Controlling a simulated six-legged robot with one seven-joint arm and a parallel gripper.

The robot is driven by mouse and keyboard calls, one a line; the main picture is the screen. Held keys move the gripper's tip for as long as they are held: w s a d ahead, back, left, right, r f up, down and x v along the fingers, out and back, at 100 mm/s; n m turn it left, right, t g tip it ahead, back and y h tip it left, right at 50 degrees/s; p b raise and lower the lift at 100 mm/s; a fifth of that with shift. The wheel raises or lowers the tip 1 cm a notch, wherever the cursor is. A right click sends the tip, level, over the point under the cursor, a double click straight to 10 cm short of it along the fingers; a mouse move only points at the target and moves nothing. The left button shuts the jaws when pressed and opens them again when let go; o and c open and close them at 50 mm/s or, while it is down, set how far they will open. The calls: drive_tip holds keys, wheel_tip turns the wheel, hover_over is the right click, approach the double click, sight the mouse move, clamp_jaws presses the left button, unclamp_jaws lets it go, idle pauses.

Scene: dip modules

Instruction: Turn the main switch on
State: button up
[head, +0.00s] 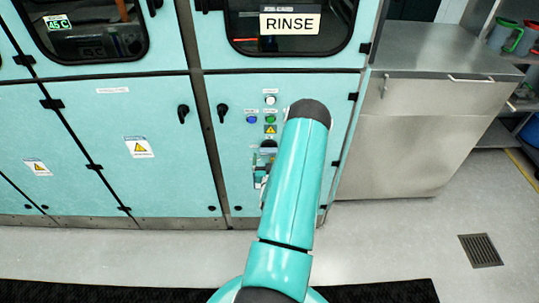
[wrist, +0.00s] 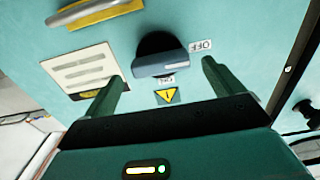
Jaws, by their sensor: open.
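The main switch (wrist: 160,60) is a black round knob with a blue-grey bar handle on a teal panel. The bar lies nearly level in the wrist view, its white mark at the right end toward the OFF label (wrist: 201,46). The ON label (wrist: 167,79) is just below the knob. My gripper (wrist: 162,73) is open, its two dark green fingers apart, one on each side below the handle, with nothing between them clearly gripped. I cannot tell whether the fingertips touch the panel. In the head view my arm hides most of the gripper.
In the wrist view a yellow-and-grey handle (wrist: 95,13) and a white lined plate (wrist: 82,70) are left of the switch; a warning triangle (wrist: 167,96) is below.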

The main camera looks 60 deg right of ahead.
sight(269, 151)
drive_tip(key=shift+x, duration=1.35)
drive_tip(key=c, duration=1)
